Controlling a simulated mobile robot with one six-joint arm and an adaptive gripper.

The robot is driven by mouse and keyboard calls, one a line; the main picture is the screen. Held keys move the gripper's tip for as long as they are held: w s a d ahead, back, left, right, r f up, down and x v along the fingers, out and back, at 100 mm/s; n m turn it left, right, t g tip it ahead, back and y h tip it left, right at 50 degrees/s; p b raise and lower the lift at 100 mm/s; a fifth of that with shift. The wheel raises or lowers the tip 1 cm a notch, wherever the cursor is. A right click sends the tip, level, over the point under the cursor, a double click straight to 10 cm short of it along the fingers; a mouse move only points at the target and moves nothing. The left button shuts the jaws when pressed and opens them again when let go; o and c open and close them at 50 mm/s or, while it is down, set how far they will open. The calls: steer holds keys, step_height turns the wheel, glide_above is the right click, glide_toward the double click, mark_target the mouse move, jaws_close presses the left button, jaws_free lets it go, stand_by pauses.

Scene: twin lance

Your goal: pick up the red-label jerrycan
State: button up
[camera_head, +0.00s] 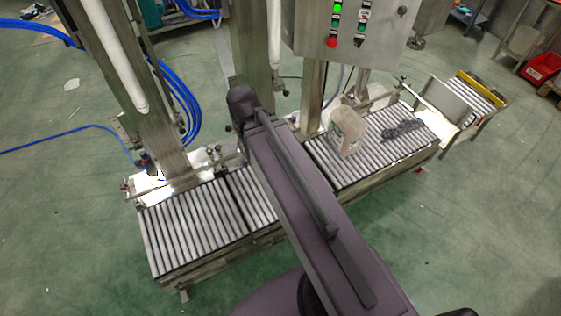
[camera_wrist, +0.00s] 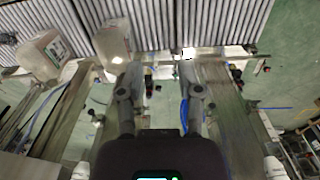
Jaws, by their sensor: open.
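A pale translucent jerrycan (camera_head: 351,127) stands on the right-hand roller section in the head view; its label is too small to read by colour. In the wrist view two pale jerrycans stand side by side by the rollers: one at the far left (camera_wrist: 38,56) and one nearer the middle (camera_wrist: 110,41). Each has a label partly in sight, with small reddish marks; I cannot tell for sure which is the red-label one. My gripper (camera_wrist: 160,80) is open and empty, its two fingers apart, below and right of the nearer jerrycan in the picture. I cannot make out my gripper in the head view.
The roller conveyor (camera_head: 195,228) runs across the head view, partly hidden by my arm. Metal columns and a control box (camera_head: 350,28) stand behind it. A dark patch (camera_head: 402,130) lies on the rollers right of the jerrycan. Green floor in front is clear.

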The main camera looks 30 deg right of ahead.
steer(key=w+d+f+m+t+h+b, duration=0.1)
steer(key=w+d+f+m+h+b, duration=0.2)
steer(key=f+b, duration=1)
steer(key=w+d+f+m+t+h+b, duration=0.1)
steer(key=w+d+f+m+h+b, duration=0.3)
steer(key=b, duration=1.9)
steer(key=w+d+f+m+t+h+b, duration=0.2)
steer(key=w+f+m+h+b, duration=0.6)
steer(key=w+f+b, duration=0.8)
step_height(320, 180, down, 6)
steer(key=shift+w+d+f+h+b, duration=0.15)
steer(key=shift+d+h+b, duration=0.25)
steer(key=shift+d+b, duration=0.7)
